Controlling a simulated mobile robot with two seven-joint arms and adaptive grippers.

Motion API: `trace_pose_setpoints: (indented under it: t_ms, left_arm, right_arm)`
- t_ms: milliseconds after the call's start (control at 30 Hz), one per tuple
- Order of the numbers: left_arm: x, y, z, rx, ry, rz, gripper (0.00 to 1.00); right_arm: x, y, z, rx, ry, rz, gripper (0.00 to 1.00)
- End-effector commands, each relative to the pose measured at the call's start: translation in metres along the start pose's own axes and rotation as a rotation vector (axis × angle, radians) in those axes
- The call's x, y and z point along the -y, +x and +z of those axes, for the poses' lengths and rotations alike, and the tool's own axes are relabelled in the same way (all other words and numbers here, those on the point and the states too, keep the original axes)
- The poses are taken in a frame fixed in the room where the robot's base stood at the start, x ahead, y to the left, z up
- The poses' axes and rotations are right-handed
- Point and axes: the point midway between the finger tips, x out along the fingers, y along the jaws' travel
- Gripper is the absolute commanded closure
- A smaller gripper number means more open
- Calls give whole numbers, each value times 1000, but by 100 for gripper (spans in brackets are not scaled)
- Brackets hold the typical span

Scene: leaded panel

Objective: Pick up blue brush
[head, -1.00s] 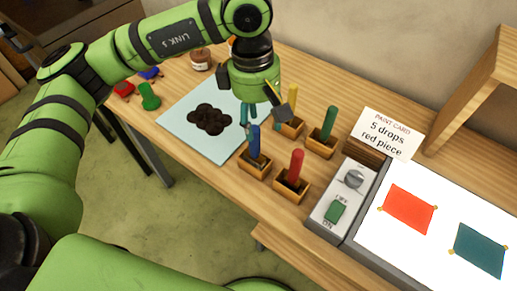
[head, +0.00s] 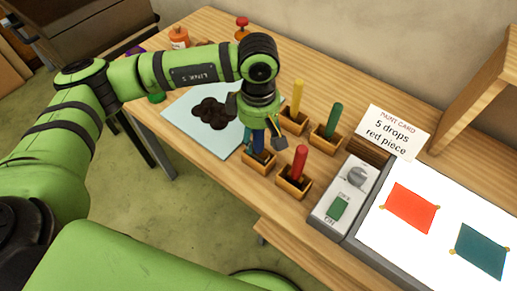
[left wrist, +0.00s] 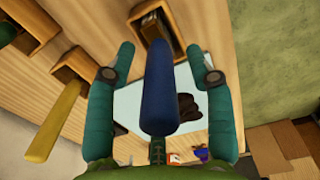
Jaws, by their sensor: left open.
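The blue brush (head: 258,141) stands upright in a small wooden holder (head: 257,163) on the table, partly hidden by my gripper in the head view. In the left wrist view the blue brush (left wrist: 158,88) rises between the two green fingers. My left gripper (head: 261,138) is over the brush from above, with its fingers open on either side of the handle; a gap shows on both sides in the left wrist view (left wrist: 160,75). My right gripper is not in view.
Red (head: 299,163), green (head: 333,121) and yellow (head: 297,98) brushes stand close by in their own holders. A switch box (head: 341,194) and a lit panel (head: 440,225) are at the right. A pale sheet with a dark blot (head: 212,113) lies to the left.

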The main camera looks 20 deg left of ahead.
Motion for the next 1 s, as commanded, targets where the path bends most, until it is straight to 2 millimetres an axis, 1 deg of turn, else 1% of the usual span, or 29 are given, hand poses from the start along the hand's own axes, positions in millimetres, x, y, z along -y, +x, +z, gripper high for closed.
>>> trace_pose_setpoints:
  t_ms: [100,167,200,233,267,567,667,767,1000]
  left_arm:
    - [0,0,0,0,-1,0,46]
    - [0,0,0,0,-1,0,70]
    - [0,0,0,0,-1,0,86]
    - [0,0,0,0,-1,0,98]
    - [0,0,0,0,-1,0,100]
    - [0,0,0,0,-1,0,100]
    - [-1,-5,0,0,-1,2,100]
    - [-2,-17,0,0,-1,6,100]
    - [-2,-66,0,1,0,7,100]
  right_arm:
    - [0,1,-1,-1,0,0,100]
    - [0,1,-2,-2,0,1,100]
    - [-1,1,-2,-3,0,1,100]
    - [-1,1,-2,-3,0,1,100]
    - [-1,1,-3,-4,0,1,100]
    - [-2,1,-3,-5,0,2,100]
    - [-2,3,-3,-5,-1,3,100]
    - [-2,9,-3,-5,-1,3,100]
    - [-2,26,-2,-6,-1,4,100]
